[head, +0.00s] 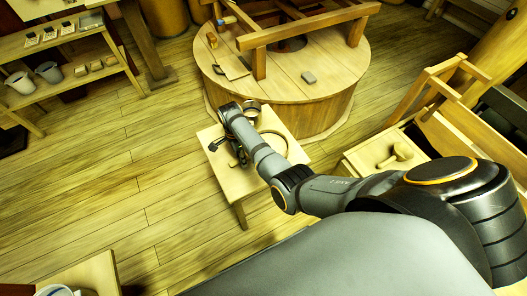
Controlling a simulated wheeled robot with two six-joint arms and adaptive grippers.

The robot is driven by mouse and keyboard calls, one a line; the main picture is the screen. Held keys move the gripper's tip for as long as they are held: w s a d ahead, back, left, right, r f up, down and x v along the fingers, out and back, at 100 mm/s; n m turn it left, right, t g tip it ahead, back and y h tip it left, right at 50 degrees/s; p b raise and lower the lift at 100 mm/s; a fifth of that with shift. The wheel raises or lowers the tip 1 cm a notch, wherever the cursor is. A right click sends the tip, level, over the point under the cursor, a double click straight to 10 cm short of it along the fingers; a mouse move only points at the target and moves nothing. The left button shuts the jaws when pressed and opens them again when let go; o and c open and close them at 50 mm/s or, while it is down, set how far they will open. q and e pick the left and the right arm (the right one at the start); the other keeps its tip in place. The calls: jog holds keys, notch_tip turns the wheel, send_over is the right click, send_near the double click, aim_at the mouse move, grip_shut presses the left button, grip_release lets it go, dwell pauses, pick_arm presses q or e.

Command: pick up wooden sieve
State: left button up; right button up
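A small wooden table (221,172) stands in the middle of the view. On it, partly behind my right arm, shows a curved, pale round rim (284,137) that looks like the wooden sieve; much of it is hidden. My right gripper (231,150) is over the left part of this table, to the left of the rim and apart from it as far as I can see. Its fingers are dark and small here, so I cannot tell whether they are open or shut. My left gripper is not in view.
A small round container (252,107) is at the table's back edge. Behind stands a big round wooden millstone casing (330,98) with a frame on top. A wooden scoop (396,155) lies on a box at right. Shelves (62,82) are at left; the left floor is clear.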

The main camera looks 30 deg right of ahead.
grip_shut()
notch_tip(320, 180, up, 10)
jog(key=shift+r+p, duration=0.1)
jog(key=shift+p, duration=1)
jog(key=shift+o, duration=0.7)
grip_release()
grip_shut()
jog(key=shift+d, duration=0.1)
